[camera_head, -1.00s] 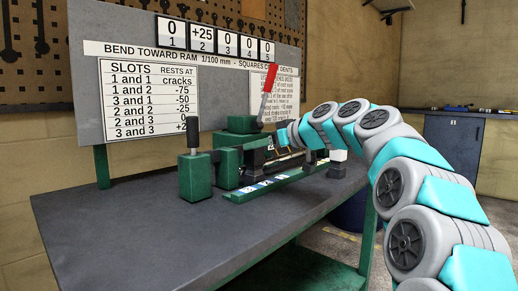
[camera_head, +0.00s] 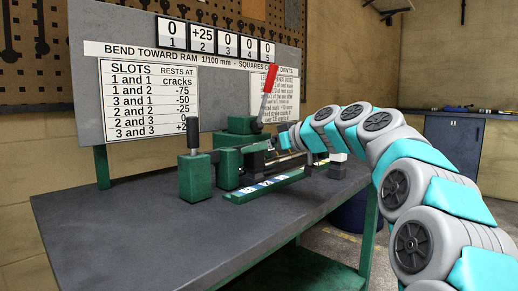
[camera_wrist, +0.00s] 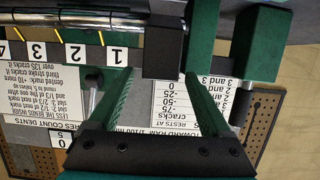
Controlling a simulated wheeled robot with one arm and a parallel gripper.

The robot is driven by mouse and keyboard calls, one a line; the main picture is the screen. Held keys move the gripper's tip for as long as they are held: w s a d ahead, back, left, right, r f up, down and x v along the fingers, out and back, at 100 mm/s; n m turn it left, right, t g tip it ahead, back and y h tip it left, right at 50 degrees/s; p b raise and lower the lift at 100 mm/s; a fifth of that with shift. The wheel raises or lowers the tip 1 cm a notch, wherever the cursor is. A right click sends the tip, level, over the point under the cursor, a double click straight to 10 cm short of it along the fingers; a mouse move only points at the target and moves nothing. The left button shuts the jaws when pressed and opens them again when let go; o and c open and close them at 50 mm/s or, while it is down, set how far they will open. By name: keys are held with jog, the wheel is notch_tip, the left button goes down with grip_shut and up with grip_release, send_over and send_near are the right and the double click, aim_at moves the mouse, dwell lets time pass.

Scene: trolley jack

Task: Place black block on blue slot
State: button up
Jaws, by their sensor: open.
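A black block (camera_wrist: 165,45) shows in the wrist view, beside the number 1 tile and just beyond my fingertips. In the head view a dark block (camera_head: 254,160) stands by the green press, probably the same one. My gripper (camera_wrist: 160,85) is open, its two green fingers apart with nothing between them. In the head view the gripper is small and partly hidden by my arm near the press. A green strip (camera_head: 237,197) along the front of the press carries small blue and white marks; I cannot tell which is the blue slot.
The green press (camera_head: 195,177) has a red lever (camera_head: 269,90) standing up. A sign board (camera_head: 135,75) with number cards rises behind it. A white-and-dark block (camera_head: 338,165) stands at the right of the bench. The bench front (camera_head: 130,225) is clear.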

jog(key=v, duration=1.1)
jog(key=shift+s+d+b, duration=0.2)
jog(key=shift+d+b, duration=0.05)
jog(key=shift+b, duration=0.05)
